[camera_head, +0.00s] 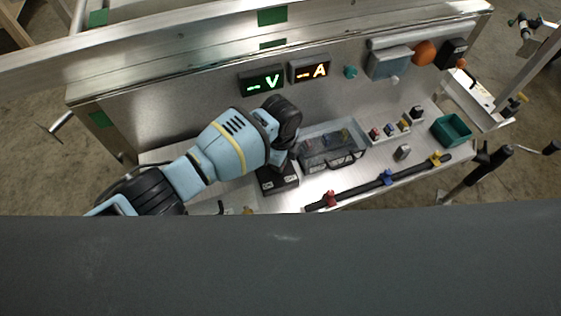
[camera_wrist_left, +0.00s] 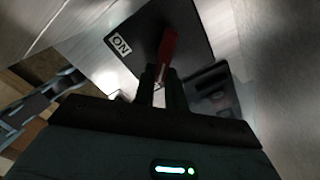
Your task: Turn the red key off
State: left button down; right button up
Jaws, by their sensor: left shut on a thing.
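The red key (camera_wrist_left: 168,46) shows in the left wrist view, standing on a dark switch plate (camera_wrist_left: 186,22) with a white "ON" label (camera_wrist_left: 119,44) beside it. My left gripper (camera_wrist_left: 161,80) is shut on the red key, its two dark fingers on either side of the key's near end. In the head view, my left arm reaches in from the left, and its wrist hides the key. A black switch box (camera_head: 278,180) shows just below that wrist. I do not see my right gripper in either view.
Behind stand a green "V" display (camera_head: 261,82) and an orange "A" display (camera_head: 310,69). A black bar with coloured clips (camera_head: 360,186) and a green bin (camera_head: 451,130) lie farther right.

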pick_arm(q)
jog(key=shift+w+r, duration=0.1)
dwell(0.4)
jog(key=c, duration=1.4)
grip_release()
jog(key=shift+c, duration=0.2)
pick_arm(e)
jog(key=shift+a, duration=0.1)
pick_arm(q)
notch_tip(320, 180, up, 7)
jog(key=shift+f+p, duration=0.1)
jog(key=shift+p, duration=0.35)
jog(key=shift+r, duration=0.5)
pick_arm(e)
jog(key=shift+w+d+r, duration=0.25)
jog(key=shift+w+r, duration=0.3)
jog(key=shift+r, duration=0.1)
pick_arm(q)
jog(key=shift+f, duration=0.1)
pick_arm(e)
jog(key=shift+a, duration=0.1)
